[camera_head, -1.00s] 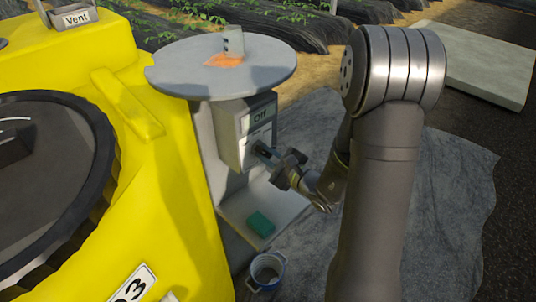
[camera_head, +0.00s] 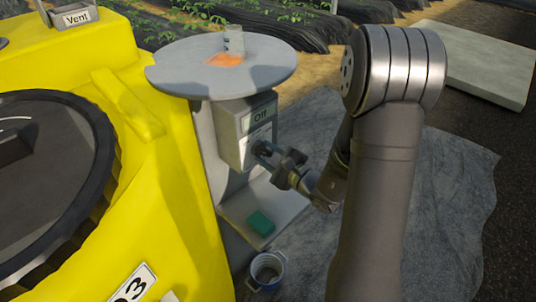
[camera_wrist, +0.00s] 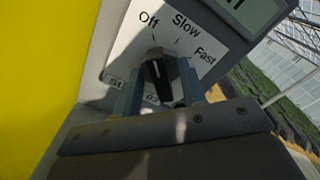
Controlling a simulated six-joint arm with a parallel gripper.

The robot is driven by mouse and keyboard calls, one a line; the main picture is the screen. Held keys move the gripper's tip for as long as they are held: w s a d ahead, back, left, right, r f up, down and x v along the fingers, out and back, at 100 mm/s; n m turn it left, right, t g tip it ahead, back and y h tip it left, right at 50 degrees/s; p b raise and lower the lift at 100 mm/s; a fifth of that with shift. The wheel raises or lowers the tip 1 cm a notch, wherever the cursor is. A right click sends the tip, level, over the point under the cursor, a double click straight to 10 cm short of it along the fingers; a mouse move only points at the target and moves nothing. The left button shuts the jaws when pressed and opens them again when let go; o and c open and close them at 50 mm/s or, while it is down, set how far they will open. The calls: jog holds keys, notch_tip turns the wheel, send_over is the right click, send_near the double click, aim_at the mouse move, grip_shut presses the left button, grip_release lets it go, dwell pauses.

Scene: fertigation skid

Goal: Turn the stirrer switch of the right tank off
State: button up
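The stirrer switch is a dark rotary knob (camera_wrist: 160,76) on a white label plate (camera_wrist: 125,52) marked Off, Slow and Fast. The knob's upper end points toward Off. In the head view the grey switch box (camera_head: 232,136) carries a small display (camera_head: 259,117) reading Off; the knob is hidden there by my gripper. My gripper (camera_head: 262,150) reaches the box front from the right. In the wrist view my gripper's fingers (camera_wrist: 161,90) stand on either side of the knob, seemingly with small gaps, so they look open. The fingertips partly cover the lower label.
A round grey disc (camera_head: 180,82) with orange powder and a small upright piece (camera_head: 234,40) sits above the box. The yellow tank (camera_head: 165,190) stands close on the left. A green block (camera_head: 260,222) and a bucket (camera_head: 267,271) are below.

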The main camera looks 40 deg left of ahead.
jog(key=d, duration=1.7)
jog(key=shift+d, duration=0.25)
jog(key=shift+a, duration=0.15)
jog(key=a, duration=1.6)
jog(key=shift+a, duration=0.35)
jog(key=shift+d, duration=0.15)
